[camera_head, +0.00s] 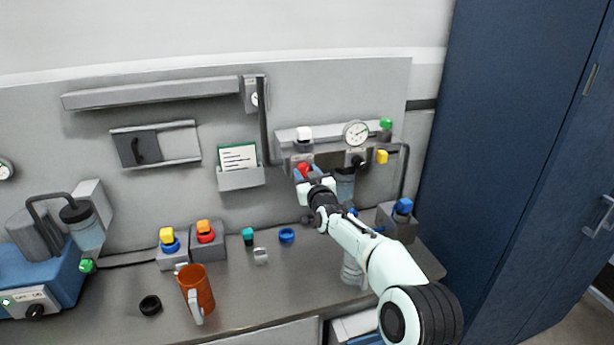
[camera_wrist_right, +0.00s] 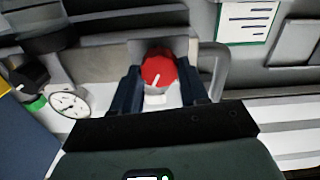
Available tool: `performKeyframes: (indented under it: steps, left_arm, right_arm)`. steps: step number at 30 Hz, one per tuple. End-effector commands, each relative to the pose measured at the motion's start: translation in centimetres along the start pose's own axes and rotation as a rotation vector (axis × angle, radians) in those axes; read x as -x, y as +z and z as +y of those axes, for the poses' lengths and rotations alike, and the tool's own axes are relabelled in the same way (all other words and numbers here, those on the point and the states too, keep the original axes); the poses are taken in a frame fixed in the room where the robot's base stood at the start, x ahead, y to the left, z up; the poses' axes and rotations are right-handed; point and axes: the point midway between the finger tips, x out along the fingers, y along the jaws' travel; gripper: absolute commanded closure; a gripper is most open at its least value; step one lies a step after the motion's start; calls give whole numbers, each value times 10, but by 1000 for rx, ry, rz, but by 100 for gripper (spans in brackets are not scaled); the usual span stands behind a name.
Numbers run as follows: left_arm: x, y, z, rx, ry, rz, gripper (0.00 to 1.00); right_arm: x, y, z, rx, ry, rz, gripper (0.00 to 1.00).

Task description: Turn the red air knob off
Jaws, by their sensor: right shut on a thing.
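The red air knob (camera_head: 304,169) sits on the grey air unit at the back of the bench, below the white knob and left of the gauge. In the right wrist view the red knob (camera_wrist_right: 159,69) shows a white pointer line, tilted in that picture. My right gripper (camera_wrist_right: 158,90) has a dark finger on each side of the knob and is shut on it. In the head view my right gripper (camera_head: 314,180) covers part of the knob. My left gripper is not in view.
A round gauge (camera_head: 356,133), white knob (camera_head: 304,134), green knob (camera_head: 386,123) and yellow knob (camera_head: 381,156) are close by. A card holder (camera_head: 240,178) hangs left. An orange mug (camera_head: 197,290) stands on the bench. A blue cabinet (camera_head: 520,140) bounds the right.

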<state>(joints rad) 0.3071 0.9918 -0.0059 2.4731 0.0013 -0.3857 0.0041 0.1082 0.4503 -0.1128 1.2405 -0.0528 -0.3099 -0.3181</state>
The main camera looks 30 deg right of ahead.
Motion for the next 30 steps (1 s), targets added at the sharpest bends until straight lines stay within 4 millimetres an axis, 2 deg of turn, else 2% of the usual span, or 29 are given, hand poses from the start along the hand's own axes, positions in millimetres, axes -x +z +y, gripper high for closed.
performKeyframes:
  steps: [30]
  left_arm:
    - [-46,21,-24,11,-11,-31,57]
  right_arm:
    - [0,1,-2,961,3,5,87]
